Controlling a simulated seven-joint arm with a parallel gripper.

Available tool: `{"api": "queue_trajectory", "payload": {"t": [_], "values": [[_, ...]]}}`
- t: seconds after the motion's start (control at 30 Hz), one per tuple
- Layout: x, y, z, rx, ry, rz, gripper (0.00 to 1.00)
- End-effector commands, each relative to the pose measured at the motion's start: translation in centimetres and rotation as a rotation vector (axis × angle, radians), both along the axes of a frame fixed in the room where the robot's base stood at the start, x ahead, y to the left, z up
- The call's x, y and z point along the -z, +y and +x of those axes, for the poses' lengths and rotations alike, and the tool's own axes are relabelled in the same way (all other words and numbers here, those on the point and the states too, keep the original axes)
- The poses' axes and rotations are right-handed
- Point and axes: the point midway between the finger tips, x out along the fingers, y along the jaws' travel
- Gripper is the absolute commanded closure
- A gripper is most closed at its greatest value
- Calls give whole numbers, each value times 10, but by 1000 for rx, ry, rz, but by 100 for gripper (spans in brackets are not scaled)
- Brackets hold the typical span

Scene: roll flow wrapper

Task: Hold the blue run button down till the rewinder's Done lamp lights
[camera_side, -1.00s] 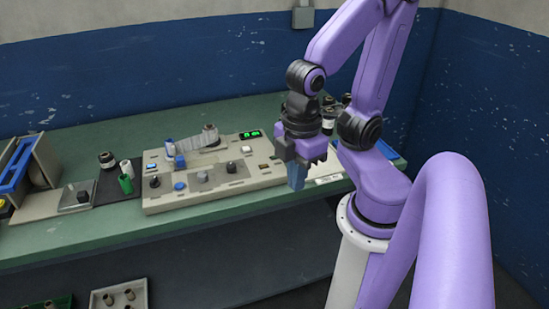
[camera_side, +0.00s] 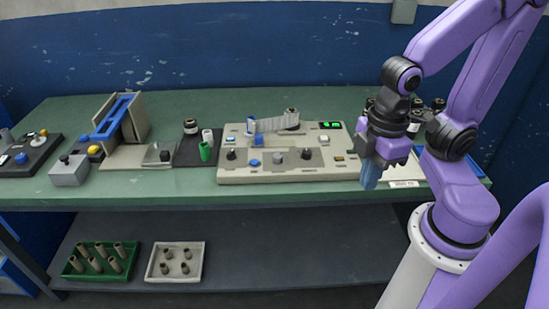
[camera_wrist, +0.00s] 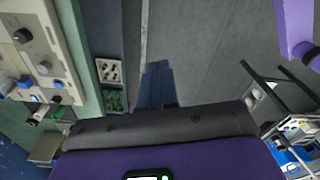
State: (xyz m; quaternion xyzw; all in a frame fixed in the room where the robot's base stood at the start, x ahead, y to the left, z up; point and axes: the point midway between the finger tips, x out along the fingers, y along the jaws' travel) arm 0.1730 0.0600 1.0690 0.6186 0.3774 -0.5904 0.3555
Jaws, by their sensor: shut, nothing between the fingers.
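The rewinder (camera_side: 285,175) is a beige panel on the green bench, with knobs, a grey strip across its top and a lit green display (camera_side: 330,125). The round blue button (camera_side: 254,163) is near its front edge, left of centre; it also shows in the wrist view (camera_wrist: 57,84). My gripper (camera_side: 370,182) is shut and empty, off the panel's right front corner and well right of the blue button, touching nothing. Its blue fingers (camera_wrist: 158,85) point down over the floor in the wrist view. I cannot tell which lamp is the Done lamp.
A taller blue block (camera_side: 257,140) stands behind the button. Left of the rewinder are a dark tray with a green cup (camera_side: 205,151), a blue-topped holder (camera_side: 118,115) and a grey box (camera_side: 69,170). Bins of cores (camera_side: 174,262) sit on the lower shelf.

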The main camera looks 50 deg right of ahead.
Motion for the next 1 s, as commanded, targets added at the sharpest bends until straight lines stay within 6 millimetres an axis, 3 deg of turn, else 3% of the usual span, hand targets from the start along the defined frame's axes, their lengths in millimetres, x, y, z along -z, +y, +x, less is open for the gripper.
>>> {"api": "queue_trajectory", "payload": {"t": [0.17,0.5,0.73,1.0], "values": [[8,20,32,27,-24,57,100],[26,52,116,92,-130,176,100],[39,59,177,141,-233,226,100],[54,48,248,205,-376,245,100]]}}
